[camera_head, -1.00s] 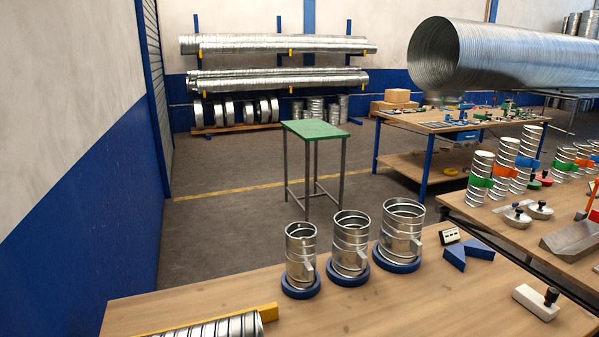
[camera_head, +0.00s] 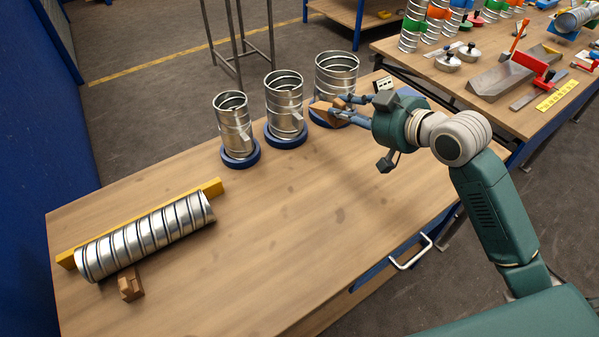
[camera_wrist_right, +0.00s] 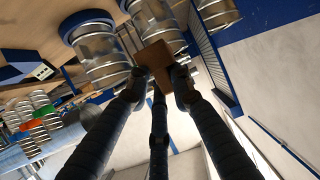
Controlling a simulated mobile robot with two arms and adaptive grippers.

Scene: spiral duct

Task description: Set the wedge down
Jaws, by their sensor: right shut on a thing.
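My right gripper (camera_head: 338,107) reaches in from the right and is shut on a brown wooden wedge (camera_head: 323,114). It holds the wedge by the rightmost upright duct piece, apparently above the wooden table (camera_head: 290,215). In the right wrist view the wedge (camera_wrist_right: 155,57) sits between the fingertips (camera_wrist_right: 160,80). A second wooden wedge (camera_head: 130,286) is on the table at the lower left, just in front of a lying spiral duct (camera_head: 145,238). My left gripper is not in view.
Three upright duct pieces (camera_head: 234,126), (camera_head: 284,97), (camera_head: 337,75) stand in blue rings along the table's back edge. A yellow bar (camera_head: 215,187) lies behind the lying duct. The middle of the table is clear. A second table (camera_head: 440,70) with tools stands at the back right.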

